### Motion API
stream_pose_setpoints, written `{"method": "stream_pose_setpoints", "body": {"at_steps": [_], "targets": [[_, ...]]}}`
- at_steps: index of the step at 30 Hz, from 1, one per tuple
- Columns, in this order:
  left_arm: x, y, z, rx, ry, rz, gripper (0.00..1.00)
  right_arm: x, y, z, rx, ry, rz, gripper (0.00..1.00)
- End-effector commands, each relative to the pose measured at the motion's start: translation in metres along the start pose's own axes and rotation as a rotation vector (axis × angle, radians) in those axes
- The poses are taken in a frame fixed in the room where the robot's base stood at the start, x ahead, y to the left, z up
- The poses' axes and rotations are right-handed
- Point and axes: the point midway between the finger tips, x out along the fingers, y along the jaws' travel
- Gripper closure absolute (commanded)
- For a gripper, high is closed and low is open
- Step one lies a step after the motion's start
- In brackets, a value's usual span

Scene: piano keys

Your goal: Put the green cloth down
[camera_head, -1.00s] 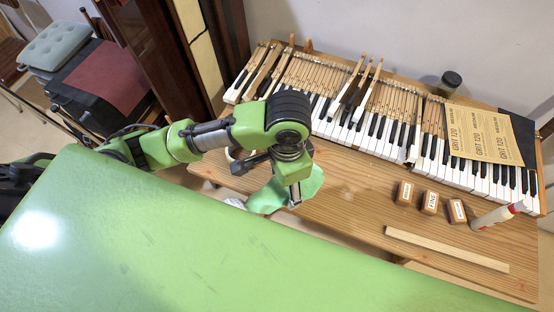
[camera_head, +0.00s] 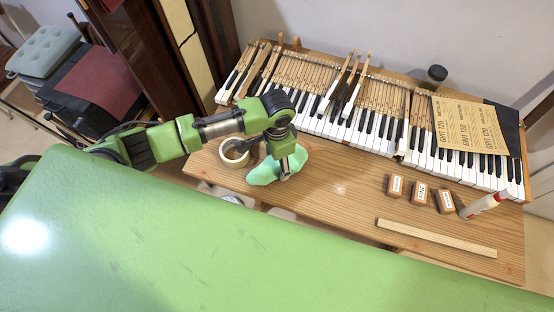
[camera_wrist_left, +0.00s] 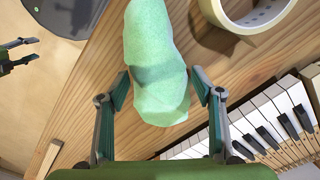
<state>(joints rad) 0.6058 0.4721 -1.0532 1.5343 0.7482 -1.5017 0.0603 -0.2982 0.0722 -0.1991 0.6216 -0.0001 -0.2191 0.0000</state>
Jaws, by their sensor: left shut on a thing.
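The green cloth (camera_head: 263,171) is a pale green crumpled piece at the front left part of the wooden table. My left gripper (camera_head: 285,177) is shut on it from above. In the left wrist view the cloth (camera_wrist_left: 155,60) bulges between the two fingers of my left gripper (camera_wrist_left: 161,90). I cannot tell whether the cloth's underside touches the tabletop. My right gripper (camera_wrist_left: 20,53) shows small at the left edge of the left wrist view, its fingers apart and empty.
A roll of tape (camera_head: 233,152) lies just left of the cloth. Piano keys (camera_head: 375,128) run along the back. Small labelled blocks (camera_head: 419,192), a white tube (camera_head: 484,204) and a wooden strip (camera_head: 437,237) lie to the right.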

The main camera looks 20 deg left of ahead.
Motion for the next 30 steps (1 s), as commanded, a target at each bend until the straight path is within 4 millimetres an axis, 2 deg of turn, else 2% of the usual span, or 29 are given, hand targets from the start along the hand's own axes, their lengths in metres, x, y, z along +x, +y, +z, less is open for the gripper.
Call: {"method": "stream_pose_setpoints", "body": {"at_steps": [11,12,13,14,24,27,30], "targets": [[0.005,0.001,0.000,0.000,0.001,0.001,0.60,0.000,0.006,0.004,-0.004,-0.007,0.007,0.56],[0.005,0.001,0.000,0.000,0.001,0.001,0.32,0.000,0.007,0.005,-0.004,-0.007,0.008,0.56],[0.004,0.001,0.000,0.000,0.001,0.001,0.24,0.000,0.007,0.005,-0.005,-0.007,0.008,0.56],[0.004,0.001,0.000,0.000,0.001,0.001,0.23,0.000,0.008,0.005,-0.005,-0.008,0.008,0.56],[0.003,0.000,0.000,0.000,0.002,0.000,0.23,0.000,0.007,0.005,-0.005,-0.008,0.008,0.56],[-0.005,0.000,-0.001,0.000,0.002,-0.001,0.23,0.001,0.007,0.005,-0.005,-0.008,0.008,0.56],[-0.020,0.000,-0.001,0.000,0.005,-0.001,0.23,0.003,0.007,0.005,-0.005,-0.008,0.008,0.56]]}}
